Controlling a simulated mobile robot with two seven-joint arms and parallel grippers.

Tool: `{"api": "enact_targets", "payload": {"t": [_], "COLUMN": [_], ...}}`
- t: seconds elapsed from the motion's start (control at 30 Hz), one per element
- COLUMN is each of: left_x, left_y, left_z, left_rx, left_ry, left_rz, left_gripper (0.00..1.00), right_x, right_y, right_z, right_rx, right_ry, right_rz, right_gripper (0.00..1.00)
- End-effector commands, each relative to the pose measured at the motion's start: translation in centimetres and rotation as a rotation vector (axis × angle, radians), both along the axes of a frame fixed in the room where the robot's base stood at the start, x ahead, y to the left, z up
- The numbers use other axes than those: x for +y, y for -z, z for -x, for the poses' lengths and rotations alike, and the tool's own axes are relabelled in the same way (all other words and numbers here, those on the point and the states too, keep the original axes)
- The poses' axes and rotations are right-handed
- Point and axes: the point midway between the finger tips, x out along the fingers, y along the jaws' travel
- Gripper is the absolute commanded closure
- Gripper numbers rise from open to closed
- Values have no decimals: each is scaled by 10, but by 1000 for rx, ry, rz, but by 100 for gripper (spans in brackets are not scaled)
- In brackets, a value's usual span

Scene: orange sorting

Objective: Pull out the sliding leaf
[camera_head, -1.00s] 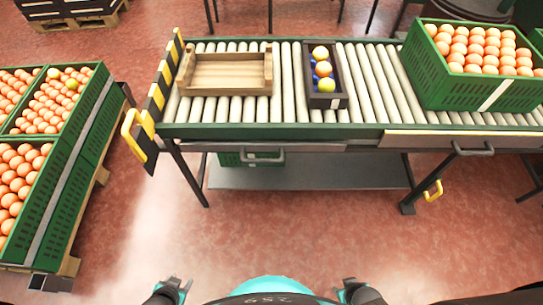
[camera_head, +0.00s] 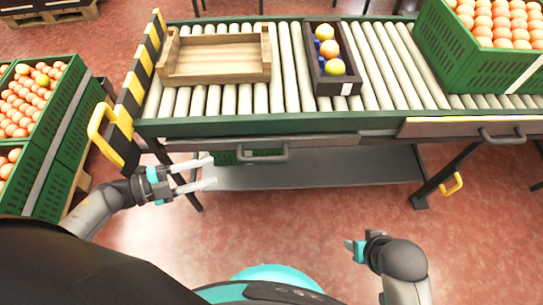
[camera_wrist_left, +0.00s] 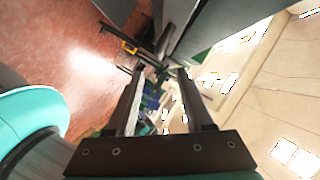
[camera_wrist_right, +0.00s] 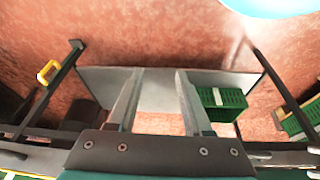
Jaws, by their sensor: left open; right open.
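Under the conveyor's front edge runs a thin grey leaf front (camera_head: 320,142) with a grey bar handle (camera_head: 262,154). A second, pale front (camera_head: 460,128) with its own grey handle (camera_head: 502,137) is to the right. Both look flush with the frame; which one is the sliding leaf I cannot tell for sure. My left gripper (camera_head: 211,172) is open and empty, left of the middle handle and apart from it. My right gripper (camera_head: 349,246) points left over the floor, below and right of that handle; its fingers show open and empty in the right wrist view (camera_wrist_right: 157,85).
A wooden tray (camera_head: 215,78) and a dark box (camera_head: 352,80) with fruit stand on the rollers. A full green crate (camera_head: 490,75) is at right. A grey lower shelf (camera_head: 310,172) lies below; a yellow hook (camera_head: 452,185) hangs at right.

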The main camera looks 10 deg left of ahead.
Motion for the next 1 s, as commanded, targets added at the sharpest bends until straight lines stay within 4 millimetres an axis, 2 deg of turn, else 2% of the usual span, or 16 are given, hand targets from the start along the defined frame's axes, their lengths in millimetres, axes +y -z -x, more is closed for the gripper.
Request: {"api": "enact_targets", "payload": {"t": [0.13, 0.27, 0.77, 0.87, 1.0], "left_x": [-5, -15, -89, -107, -114], "left_y": [-2, 0, 21, 26, 28], "left_z": [3, -4, -58, -70, -76], "left_rx": [-15, -19, -20, -20, -16], "left_ry": [48, 50, 47, 47, 45], "left_rz": [-9, -7, -5, -5, -8], "left_gripper": [48, 48, 48, 48, 48], "right_x": [1, 1, 1, 7, 15], "right_y": [-7, -13, -64, -69, -66], "right_z": [0, -1, -2, -6, -16], "right_rx": [-5, -15, -94, -146, -204], "right_ry": [0, 1, 1, -9, -23], "right_rz": [-2, -3, -14, -32, -58], "right_gripper": [50, 50, 50, 50, 50]}}
